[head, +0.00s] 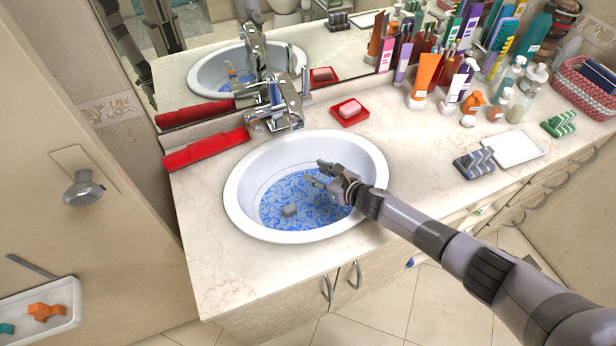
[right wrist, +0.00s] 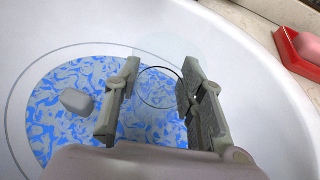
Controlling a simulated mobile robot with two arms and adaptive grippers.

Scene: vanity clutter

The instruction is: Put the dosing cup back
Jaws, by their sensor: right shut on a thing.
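My right gripper (head: 325,174) is inside the white sink basin (head: 238,200), above its blue-patterned bottom. In the right wrist view my right gripper (right wrist: 160,105) is shut on a clear, see-through cup (right wrist: 162,62), which I take to be the dosing cup. The cup shows as a pale, faint shape with a thin dark ring between the two fingers, and its exact outline is hard to tell. In the head view I cannot make the cup out. My left gripper is not in view.
A small grey block (head: 289,210) lies in the basin. The faucet (head: 285,105), a red towel (head: 205,148) and a red soap dish (head: 349,112) are behind it. Crowded bottles and tubes (head: 425,75), a white tray (head: 517,148) and a pink basket (head: 585,88) stand right. Counter left of the basin is clear.

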